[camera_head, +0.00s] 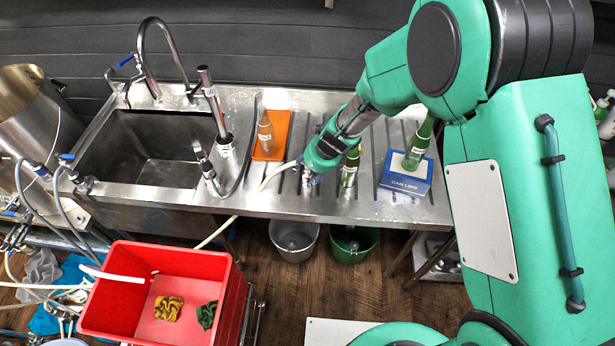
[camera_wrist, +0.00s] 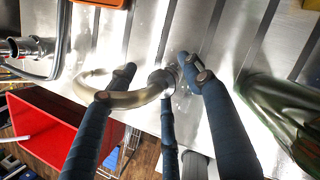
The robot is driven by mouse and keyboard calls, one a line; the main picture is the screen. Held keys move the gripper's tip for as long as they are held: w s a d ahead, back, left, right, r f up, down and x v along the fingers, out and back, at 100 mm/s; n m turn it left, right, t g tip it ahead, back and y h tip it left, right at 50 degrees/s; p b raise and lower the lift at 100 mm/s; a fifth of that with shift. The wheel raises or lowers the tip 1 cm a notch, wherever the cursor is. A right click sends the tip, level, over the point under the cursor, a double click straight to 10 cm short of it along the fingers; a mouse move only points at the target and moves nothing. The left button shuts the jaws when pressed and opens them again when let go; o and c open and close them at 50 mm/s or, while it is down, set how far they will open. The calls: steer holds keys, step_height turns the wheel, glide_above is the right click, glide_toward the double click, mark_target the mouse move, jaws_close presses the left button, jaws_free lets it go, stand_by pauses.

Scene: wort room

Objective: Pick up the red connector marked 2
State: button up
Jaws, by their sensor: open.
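My gripper (camera_head: 308,180) is low over the front part of the steel counter (camera_head: 265,203), pointing down. In the wrist view my gripper (camera_wrist: 157,72) has its dark blue fingers apart. A pale hose (camera_wrist: 100,90) curves in from the left, passes by the left finger and ends in a greyish fitting (camera_wrist: 166,80) between the fingers. I cannot tell whether the fingers touch it. No red colour or number 2 shows on this fitting, so I cannot tell if it is the red connector. The hose (camera_head: 272,174) also shows in the head view, running down over the counter's front edge.
A green bottle (camera_head: 349,172) stands close to the right of my gripper. Another green bottle (camera_head: 417,145) stands on a blue box (camera_head: 406,177). A brown bottle (camera_head: 265,132) is on an orange tray (camera_head: 282,120). The sink (camera_head: 150,150) is left; a red crate (camera_head: 180,262) is below.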

mark_target(306, 168)
steer(key=c, duration=1.2)
steer(key=shift+c, duration=0.2)
steer(key=shift+r, duration=0.2)
steer(key=shift+c, duration=0.2)
steer(key=shift+r+p, duration=0.9)
steer(key=shift+r, duration=0.7)
steer(key=s+d, duration=0.3)
steer(key=s, duration=0.4)
steer(key=s+d+r, duration=0.1)
steer(key=s+d, duration=0.2)
steer(key=s, duration=0.4)
steer(key=shift+s+d+r, duration=0.2)
steer(key=shift+s+r, duration=0.05)
steer(key=shift+s, duration=0.1)
